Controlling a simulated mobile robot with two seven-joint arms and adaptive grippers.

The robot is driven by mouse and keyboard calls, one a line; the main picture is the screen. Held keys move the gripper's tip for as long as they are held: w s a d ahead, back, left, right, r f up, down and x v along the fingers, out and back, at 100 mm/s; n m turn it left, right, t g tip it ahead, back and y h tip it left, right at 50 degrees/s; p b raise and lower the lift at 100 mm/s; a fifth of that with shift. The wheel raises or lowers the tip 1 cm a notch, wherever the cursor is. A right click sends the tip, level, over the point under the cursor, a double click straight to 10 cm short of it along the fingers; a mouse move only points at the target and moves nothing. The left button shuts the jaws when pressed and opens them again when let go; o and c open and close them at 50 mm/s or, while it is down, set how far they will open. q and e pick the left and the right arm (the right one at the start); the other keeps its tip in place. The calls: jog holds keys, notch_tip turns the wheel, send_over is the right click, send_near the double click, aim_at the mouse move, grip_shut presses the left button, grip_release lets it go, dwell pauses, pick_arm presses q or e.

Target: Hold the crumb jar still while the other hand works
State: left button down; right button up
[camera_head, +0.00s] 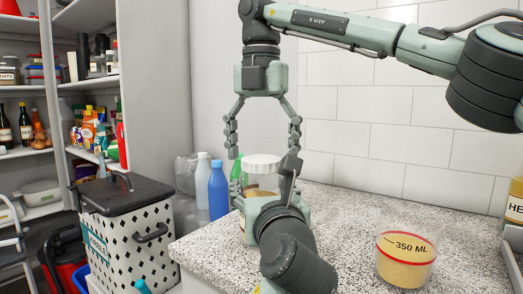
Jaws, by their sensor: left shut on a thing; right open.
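The crumb jar (262,181) stands on the speckled counter (205,249), clear-sided with tan contents and a white lid (262,161) on top. My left gripper (264,174) reaches up from below with its fingers on either side of the jar and is shut on it. Its palm and wrist hide the jar's lower part. My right gripper (264,150) hangs from above, open and empty, its fingers spread wide around the level of the lid. I cannot tell whether they touch it.
A clear cup marked 350 ML (405,259) with tan crumbs stands at the counter's right. A bottle labelled HE (515,202) is at the right edge. Blue (218,190) and white (203,182) bottles stand behind left. A lidded bin (128,240) is left of the counter.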

jog(key=shift+r, duration=0.1)
jog(key=shift+r, duration=3.65)
pick_arm(q)
jog(key=shift+c, duration=1.3)
grip_release()
jog(key=s+d, duration=0.2)
jog(key=s, duration=1)
